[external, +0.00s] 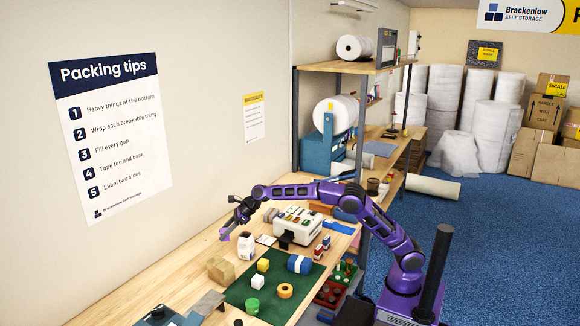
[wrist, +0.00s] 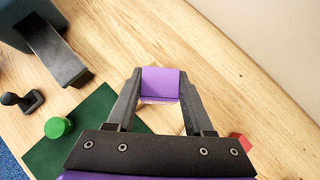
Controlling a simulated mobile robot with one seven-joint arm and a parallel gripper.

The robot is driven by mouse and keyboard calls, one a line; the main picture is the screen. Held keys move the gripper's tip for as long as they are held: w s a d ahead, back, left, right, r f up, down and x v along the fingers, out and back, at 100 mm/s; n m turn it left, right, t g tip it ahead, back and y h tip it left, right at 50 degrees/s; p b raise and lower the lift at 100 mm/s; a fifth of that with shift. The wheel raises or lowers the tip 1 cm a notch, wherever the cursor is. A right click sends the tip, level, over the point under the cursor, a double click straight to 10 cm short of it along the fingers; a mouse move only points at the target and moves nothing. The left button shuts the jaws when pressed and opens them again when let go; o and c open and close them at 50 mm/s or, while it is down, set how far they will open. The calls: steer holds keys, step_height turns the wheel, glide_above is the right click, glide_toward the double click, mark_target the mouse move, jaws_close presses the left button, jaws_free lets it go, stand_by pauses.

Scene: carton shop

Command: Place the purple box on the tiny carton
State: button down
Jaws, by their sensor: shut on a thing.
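The purple box (wrist: 160,83) is held between the two fingers of my gripper (wrist: 158,92) in the wrist view. In the external view my gripper (external: 229,228) hangs over the far left part of the bench, with the small purple box (external: 224,237) at its tips, apart from the bench. A small brown carton (external: 220,269) stands on the bench below and nearer the camera, left of the green mat; it looks like the tiny carton.
A white bottle-like pack (external: 246,246) stands close right of my gripper. A white machine (external: 300,230) stands behind. The wall borders the bench's left.

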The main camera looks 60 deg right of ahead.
glide_above(226, 265)
steer(key=shift+n, duration=0.3)
step_height(226, 265, down, 5)
steer(key=shift+a+r+b, duration=0.1)
steer(key=shift+r+b, duration=0.1)
steer(key=shift+b, duration=0.75)
steer(key=shift+f+b, duration=0.7)
steer(key=shift+f, duration=1.7)
steer(key=shift+f, duration=0.15)
steer(key=shift+c, duration=1.4)
jaws_free()
steer(key=shift+r, duration=0.3)
steer(key=p+v, duration=0.1)
steer(key=v, duration=1)
steer(key=shift+d+r+p, duration=0.25)
steer(key=shift+d+p, duration=0.05)
steer(key=shift+d, duration=0.1)
